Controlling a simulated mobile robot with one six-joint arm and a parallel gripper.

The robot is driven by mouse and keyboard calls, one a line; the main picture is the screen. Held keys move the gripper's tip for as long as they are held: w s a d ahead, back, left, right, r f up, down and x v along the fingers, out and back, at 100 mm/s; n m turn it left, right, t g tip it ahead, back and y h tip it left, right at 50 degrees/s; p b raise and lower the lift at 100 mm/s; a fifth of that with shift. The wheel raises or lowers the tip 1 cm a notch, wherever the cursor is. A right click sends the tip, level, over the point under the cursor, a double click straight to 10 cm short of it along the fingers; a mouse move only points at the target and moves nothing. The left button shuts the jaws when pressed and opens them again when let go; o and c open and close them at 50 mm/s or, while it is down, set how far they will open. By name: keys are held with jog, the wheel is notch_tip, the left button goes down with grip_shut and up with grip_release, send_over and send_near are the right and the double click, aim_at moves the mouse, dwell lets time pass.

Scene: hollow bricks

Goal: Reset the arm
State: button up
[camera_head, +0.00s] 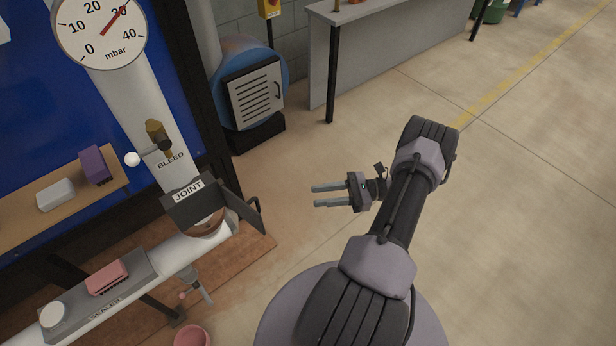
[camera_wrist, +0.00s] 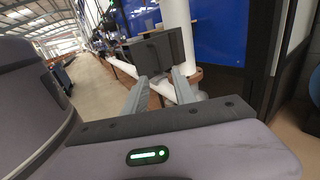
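My gripper (camera_head: 318,196) is held out to the left from my arm, over the open floor, with its two fingers pointing left. In the head view the fingers are apart with nothing between them. The wrist view also shows the two fingers of my gripper (camera_wrist: 158,90) spread apart, with the pipework beyond them. The dark box labelled JOINT (camera_head: 192,204) sits on the white pipe to the left of the fingertips, clear of them. Its side flap (camera_head: 243,208) stands open. The JOINT box also shows in the wrist view (camera_wrist: 155,52).
A pressure gauge (camera_head: 100,30), a brass BLEED valve (camera_head: 158,136) and a white pipe are at the left. A shelf (camera_head: 108,186) holds a purple brick (camera_head: 94,165) and a white block (camera_head: 55,195). A pink brick (camera_head: 107,277) lies on a grey tray (camera_head: 140,262). The floor at right is clear.

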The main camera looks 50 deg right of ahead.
jog(key=w+a+r+n+g+h, duration=0.2)
jog(key=w+a+r+n+g, duration=0.3)
jog(key=a+r, duration=0.4)
jog(key=w+a+r+n+g+h, duration=0.25)
jog(key=a+r+n+g, duration=0.35)
jog(key=r, duration=0.5)
jog(key=s+a+r+n+t+h, duration=0.2)
jog(key=s+a+r+n, duration=0.3)
jog(key=a, duration=0.4)
jog(key=s+a+r+n+t+h, duration=0.2)
jog(key=s+a+r+n+h, duration=0.2)
jog(key=a, duration=0.4)
notch_tip(320, 180, up, 3)
jog(key=shift+s+a+f+n+t+h, duration=0.15)
jog(key=shift+s+a+n+t+h, duration=0.2)
jog(key=shift+s+n, duration=0.65)
